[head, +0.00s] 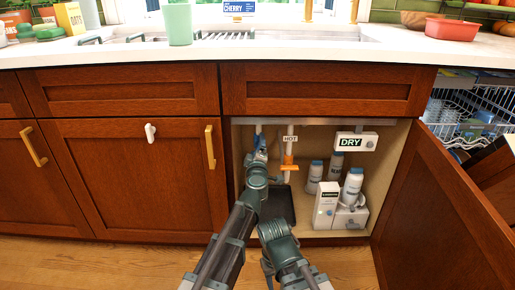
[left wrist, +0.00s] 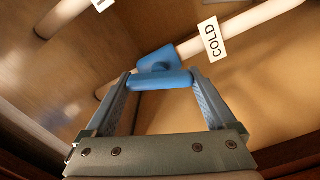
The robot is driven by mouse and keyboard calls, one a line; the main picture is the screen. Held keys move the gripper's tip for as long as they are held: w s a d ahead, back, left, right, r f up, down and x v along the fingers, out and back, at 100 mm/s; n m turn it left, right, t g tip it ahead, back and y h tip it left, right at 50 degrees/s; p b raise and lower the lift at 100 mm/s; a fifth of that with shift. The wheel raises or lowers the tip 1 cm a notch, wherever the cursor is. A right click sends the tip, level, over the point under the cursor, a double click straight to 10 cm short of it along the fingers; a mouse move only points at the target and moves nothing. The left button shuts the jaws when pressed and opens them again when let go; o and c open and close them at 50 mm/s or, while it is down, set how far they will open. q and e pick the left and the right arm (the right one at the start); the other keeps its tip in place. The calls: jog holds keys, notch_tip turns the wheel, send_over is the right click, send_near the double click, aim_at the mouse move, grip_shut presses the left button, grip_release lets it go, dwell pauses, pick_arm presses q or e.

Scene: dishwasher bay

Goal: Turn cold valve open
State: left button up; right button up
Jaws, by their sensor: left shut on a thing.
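The blue cold valve handle (left wrist: 160,79) sits on a white pipe with a COLD label (left wrist: 211,39) in the left wrist view. My left gripper (left wrist: 160,84) has its two fingers at the two ends of the handle and is shut on it. The handle lies across the picture, at an angle to the pipe. In the head view my left gripper (head: 258,155) reaches into the open cabinet under the sink and hides most of the blue valve. My right arm shows at the bottom middle, but its gripper cannot be made out.
An orange hot valve (head: 289,163) is on the pipe just to the right. White bottles (head: 352,185) and boxes stand at the cabinet's right. A dark tray (head: 279,205) lies on its floor. The open door (head: 440,210) bounds the right side.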

pick_arm(q)
jog(key=shift+f+n, duration=0.1)
jog(key=shift+n, duration=2.1)
pick_arm(e)
jog(key=shift+f, duration=0.1)
pick_arm(q)
jog(key=o, duration=1.1)
jog(key=shift+c, duration=0.2)
jog(key=shift+s+a, duration=0.1)
jog(key=shift+s, duration=0.05)
